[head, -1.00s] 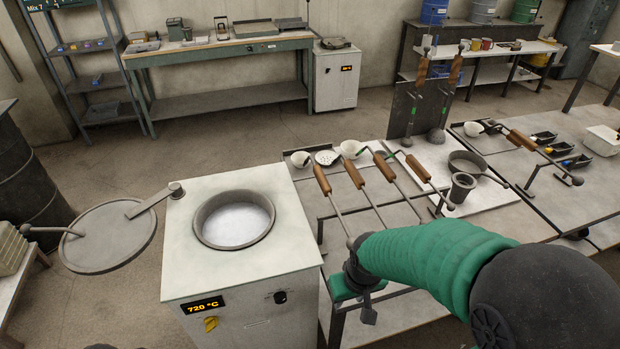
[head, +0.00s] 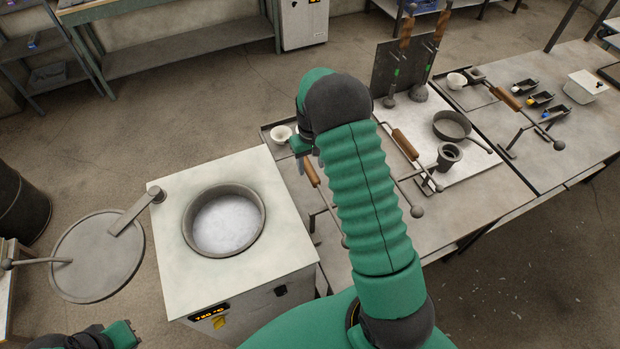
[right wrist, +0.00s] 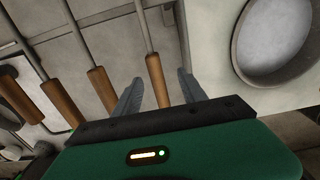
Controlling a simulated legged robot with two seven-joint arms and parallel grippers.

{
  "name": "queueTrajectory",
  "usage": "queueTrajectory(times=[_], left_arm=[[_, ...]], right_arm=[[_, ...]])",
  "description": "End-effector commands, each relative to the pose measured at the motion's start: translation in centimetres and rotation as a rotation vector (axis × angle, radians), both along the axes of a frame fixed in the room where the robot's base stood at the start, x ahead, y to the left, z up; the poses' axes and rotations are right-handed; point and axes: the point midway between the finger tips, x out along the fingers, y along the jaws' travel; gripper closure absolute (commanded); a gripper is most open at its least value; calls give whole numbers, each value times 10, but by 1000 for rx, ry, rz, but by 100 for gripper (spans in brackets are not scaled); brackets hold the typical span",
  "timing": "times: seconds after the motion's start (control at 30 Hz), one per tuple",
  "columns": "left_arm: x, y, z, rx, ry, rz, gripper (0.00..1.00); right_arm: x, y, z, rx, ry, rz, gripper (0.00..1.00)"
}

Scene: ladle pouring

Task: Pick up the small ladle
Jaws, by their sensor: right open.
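My right gripper (head: 304,158) is open over the wooden-handled tools at the left end of the table. In the right wrist view its fingers (right wrist: 160,78) stand on either side of one wooden handle (right wrist: 157,82), not closed on it. That handle also shows in the head view (head: 312,173). Two wooden-handled ladles hang on a dark panel, one with a smaller bowl (head: 390,102), one larger (head: 420,94). My left gripper (head: 122,334) shows partly at the bottom left, its jaws unclear.
The furnace (head: 170,255) with its round open pot (head: 186,228) stands left of the table. Its round lid (head: 97,262) is swung aside. More wooden handles (right wrist: 103,90) lie beside the straddled one. A pan (head: 452,127) and dark cup (head: 449,156) stand to the right.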

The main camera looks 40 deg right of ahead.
Motion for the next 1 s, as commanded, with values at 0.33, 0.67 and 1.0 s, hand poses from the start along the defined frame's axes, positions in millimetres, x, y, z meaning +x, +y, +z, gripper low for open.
queueTrajectory(times=[0.33, 0.67, 1.0], left_arm=[[0, 0, 19, 0, 0, -1, 100], [0, 0, 36, 0, -1, -1, 100], [0, 0, 34, 0, 0, 0, 100]], right_arm=[[0, -6, -56, 5, 4, -3, 51], [-1, -3, -99, 0, -1, 0, 51], [-1, -5, -100, 2, -1, -1, 76]])
